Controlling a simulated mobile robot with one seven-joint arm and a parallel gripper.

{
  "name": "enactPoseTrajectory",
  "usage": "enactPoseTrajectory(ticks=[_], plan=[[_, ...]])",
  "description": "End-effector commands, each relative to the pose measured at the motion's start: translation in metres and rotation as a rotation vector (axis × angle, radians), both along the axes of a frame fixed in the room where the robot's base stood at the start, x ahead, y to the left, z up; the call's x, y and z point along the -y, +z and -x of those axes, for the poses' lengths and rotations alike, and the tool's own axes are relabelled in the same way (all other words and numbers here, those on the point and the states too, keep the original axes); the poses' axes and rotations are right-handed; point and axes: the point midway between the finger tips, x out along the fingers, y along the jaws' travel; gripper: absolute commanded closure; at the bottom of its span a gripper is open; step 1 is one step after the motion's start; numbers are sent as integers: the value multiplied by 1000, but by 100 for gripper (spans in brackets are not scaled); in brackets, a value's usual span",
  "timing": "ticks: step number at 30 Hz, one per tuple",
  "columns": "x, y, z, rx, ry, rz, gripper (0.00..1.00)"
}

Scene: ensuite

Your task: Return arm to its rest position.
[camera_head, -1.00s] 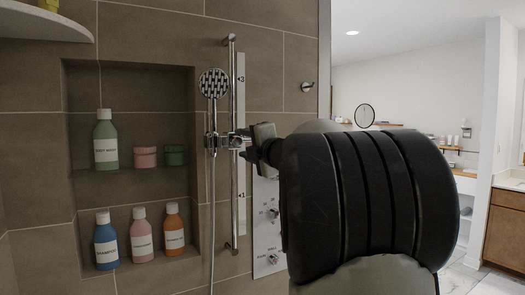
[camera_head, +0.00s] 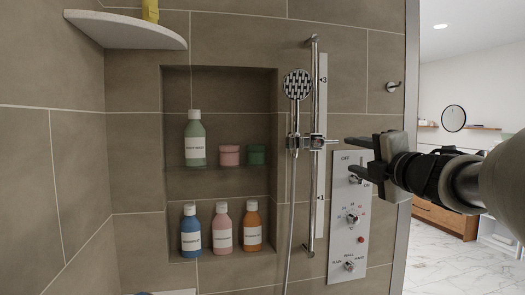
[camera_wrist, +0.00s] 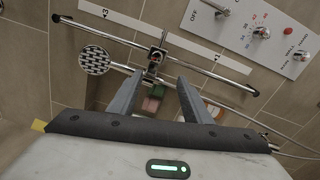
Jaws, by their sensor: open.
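My gripper (camera_head: 358,156) reaches in from the right in the head view, with its fingers pointing left in front of the shower control panel (camera_head: 348,240). In the wrist view my gripper (camera_wrist: 154,88) shows two fingers spread apart with nothing held between them. The fingers look apart from the shower rail (camera_head: 313,200) and the hand shower (camera_head: 297,85). My arm stretches from the right edge of the head view and hides part of the room behind it.
A tiled niche (camera_head: 176,95) holds several bottles and two small jars. A corner shelf (camera_head: 125,30) with a yellow item (camera_head: 150,11) juts out at upper left. A hose hangs by the rail. A wall hook (camera_head: 393,86) sits at right. Open marble floor (camera_head: 450,265) lies at lower right.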

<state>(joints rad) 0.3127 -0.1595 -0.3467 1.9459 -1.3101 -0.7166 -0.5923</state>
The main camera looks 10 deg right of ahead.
Motion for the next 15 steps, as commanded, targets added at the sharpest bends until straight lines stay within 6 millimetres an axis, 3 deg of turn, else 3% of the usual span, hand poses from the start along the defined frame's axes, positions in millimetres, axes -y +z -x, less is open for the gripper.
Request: enactPoseTrajectory(ticks=[5, 8, 10, 13, 15], plan=[[-7, 17, 3, 21, -9, -40, 55], [-13, 36, 2, 32, -72, -220, 55], [-18, 46, 6, 23, -147, -431, 55], [-28, 32, 34, -47, -306, -753, 55], [-47, 5, 61, -140, -421, -973, 55]])
